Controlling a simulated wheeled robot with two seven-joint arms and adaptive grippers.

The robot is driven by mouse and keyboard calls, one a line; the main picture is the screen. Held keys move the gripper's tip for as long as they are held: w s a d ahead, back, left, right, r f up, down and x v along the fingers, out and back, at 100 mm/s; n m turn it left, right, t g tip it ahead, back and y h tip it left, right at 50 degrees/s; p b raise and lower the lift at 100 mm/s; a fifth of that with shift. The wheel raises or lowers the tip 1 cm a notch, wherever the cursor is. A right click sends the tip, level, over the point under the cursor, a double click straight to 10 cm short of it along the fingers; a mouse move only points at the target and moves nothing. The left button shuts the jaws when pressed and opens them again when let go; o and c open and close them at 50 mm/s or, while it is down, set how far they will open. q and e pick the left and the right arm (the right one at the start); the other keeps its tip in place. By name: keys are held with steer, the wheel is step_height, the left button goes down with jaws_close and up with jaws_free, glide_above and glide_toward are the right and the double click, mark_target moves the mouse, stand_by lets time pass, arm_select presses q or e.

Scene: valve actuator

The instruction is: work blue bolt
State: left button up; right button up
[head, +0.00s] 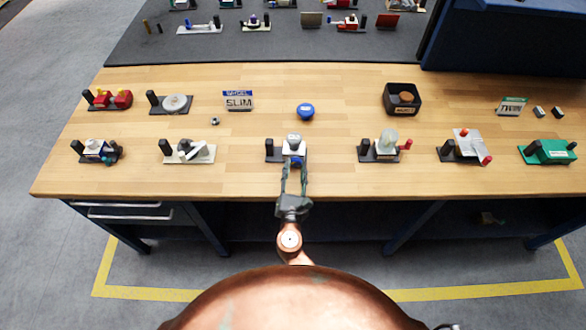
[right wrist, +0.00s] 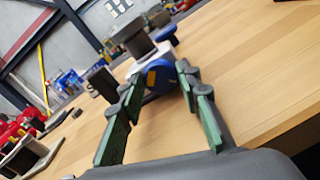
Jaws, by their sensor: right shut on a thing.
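The blue bolt (right wrist: 160,77) is a round blue part with a yellow patch, on the front of a white-and-grey valve fixture (head: 293,143). The fixture stands on a black base with a black post, near the front middle of the bench; in the right wrist view its grey top (right wrist: 139,45) rises behind the bolt. My right gripper (head: 293,163) reaches in from the front edge and is shut on the blue bolt, with one green-padded finger on each side of it. In the head view the fingers partly cover the bolt. My left gripper is not in view.
Other fixtures stand in a row on both sides, including a white one (head: 189,152) and one with a pale bulb (head: 388,141). A blue knob-like object (head: 306,111) lies behind. A black box (head: 402,99) stands back right. Bare wood (head: 240,185) lies along the front.

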steer(key=o, duration=1.2)
steer(key=shift+c, duration=0.2)
steer(key=s, duration=1.2)
steer(key=shift+a, duration=0.45)
